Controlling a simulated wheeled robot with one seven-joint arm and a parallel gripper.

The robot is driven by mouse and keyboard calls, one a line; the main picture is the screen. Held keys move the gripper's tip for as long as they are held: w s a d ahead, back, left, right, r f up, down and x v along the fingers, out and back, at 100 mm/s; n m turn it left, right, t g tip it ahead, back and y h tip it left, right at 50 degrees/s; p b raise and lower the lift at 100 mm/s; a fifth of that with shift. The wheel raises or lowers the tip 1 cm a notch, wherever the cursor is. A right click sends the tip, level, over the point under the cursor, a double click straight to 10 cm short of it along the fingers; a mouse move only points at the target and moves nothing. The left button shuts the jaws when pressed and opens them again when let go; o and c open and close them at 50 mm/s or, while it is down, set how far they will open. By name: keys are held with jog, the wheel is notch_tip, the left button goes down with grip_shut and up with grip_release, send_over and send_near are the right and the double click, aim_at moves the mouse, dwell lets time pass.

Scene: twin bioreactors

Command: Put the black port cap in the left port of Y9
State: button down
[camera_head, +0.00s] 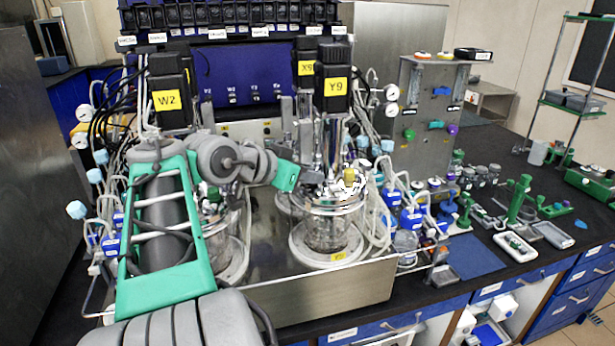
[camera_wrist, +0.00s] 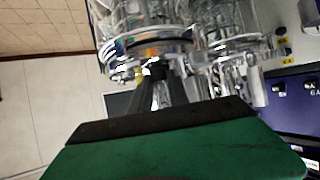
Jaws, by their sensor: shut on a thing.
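The Y9 bioreactor (camera_head: 328,228) is a glass vessel with a steel lid, below a black motor with a yellow Y9 tag (camera_head: 335,87). My gripper (camera_head: 308,176) reaches from the left to just above the left side of its lid. In the wrist view, the dark fingers of my gripper (camera_wrist: 168,82) are shut close together in front of a glass vessel's rim. The black port cap is between the fingertips, mostly hidden and too small to see clearly. The left port is not distinguishable among the shiny lid fittings. I cannot tell whether the cap touches it.
The W2 motor (camera_head: 168,92) and its vessel (camera_head: 232,250) stand to the left, partly behind my arm. Tubes and blue-capped bottles (camera_head: 410,218) crowd Y9's right. A yellow-topped fitting (camera_head: 349,174) stands on Y9's lid. The steel base's front face (camera_head: 320,292) is clear.

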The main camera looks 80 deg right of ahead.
jog(key=c, duration=1.3)
grip_release()
jog(key=shift+f, duration=0.1)
jog(key=shift+o, duration=0.2)
jog(key=shift+w, duration=0.1)
jog(key=p+v, duration=0.7)
jog(key=v, duration=0.5)
jog(key=shift+a, duration=0.1)
